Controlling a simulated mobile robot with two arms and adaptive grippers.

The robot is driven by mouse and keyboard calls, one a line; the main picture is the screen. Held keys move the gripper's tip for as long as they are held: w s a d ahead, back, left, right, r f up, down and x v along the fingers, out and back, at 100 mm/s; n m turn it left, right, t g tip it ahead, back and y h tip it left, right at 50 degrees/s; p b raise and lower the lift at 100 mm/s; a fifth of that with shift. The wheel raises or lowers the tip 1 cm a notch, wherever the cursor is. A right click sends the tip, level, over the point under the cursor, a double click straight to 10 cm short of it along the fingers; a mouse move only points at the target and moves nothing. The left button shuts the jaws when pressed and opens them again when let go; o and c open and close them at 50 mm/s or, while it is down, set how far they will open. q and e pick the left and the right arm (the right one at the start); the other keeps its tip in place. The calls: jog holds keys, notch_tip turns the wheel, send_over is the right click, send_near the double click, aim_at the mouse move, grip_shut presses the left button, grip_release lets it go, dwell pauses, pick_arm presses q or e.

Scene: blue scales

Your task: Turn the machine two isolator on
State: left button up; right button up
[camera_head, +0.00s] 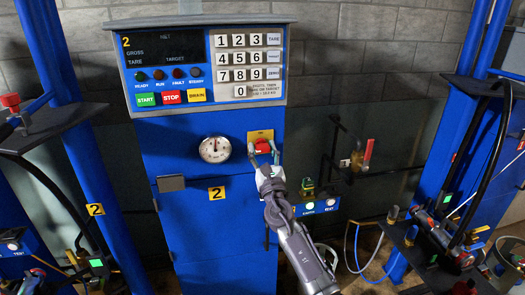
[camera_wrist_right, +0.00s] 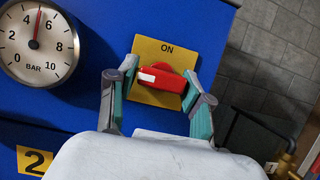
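The machine two isolator is a red rotary handle (camera_head: 262,146) on a yellow plate (camera_head: 260,134), on the front of the blue machine marked 2. In the right wrist view the red handle (camera_wrist_right: 170,80) lies roughly crosswise, its white mark at the left end. The word ON stands above it on the yellow plate (camera_wrist_right: 166,51). My right gripper (camera_head: 263,153) is at the isolator, fingers apart. In the wrist view its fingertips (camera_wrist_right: 160,77) stand on either side of the handle; I cannot tell whether they touch it. My left gripper is not in view.
A pressure gauge (camera_head: 215,149) sits left of the isolator. Above is a control panel with a keypad (camera_head: 245,64) and START, STOP and DRAIN buttons. A pipe with a red-handled valve (camera_head: 367,152) is to the right. Blue posts and shelves stand at both sides.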

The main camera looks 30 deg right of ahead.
jog(key=c, duration=0.6)
jog(key=shift+m, duration=0.6)
jog(key=m+h, duration=0.1)
jog(key=m, duration=0.2)
jog(key=m+g+h+b, duration=0.1)
jog(key=m+h, duration=0.1)
jog(key=shift+a+m+g, duration=0.15)
jog(key=shift+m+g, duration=0.15)
jog(key=shift+m, duration=0.1)
jog(key=m+g+h, duration=0.1)
jog(key=m, duration=0.2)
jog(key=m+g+h, duration=0.1)
jog(key=m, duration=0.2)
jog(key=shift+r, duration=0.1)
jog(key=m+g, duration=0.1)
jog(key=m, duration=0.1)
jog(key=m+g, duration=0.1)
jog(key=m, duration=0.2)
jog(key=shift+r+h, duration=0.15)
jog(key=shift+h, duration=0.25)
jog(key=shift+m+g+y+p, duration=0.4)
jog(key=shift+m+g+p, duration=0.4)
jog(key=shift+m, duration=1.4)
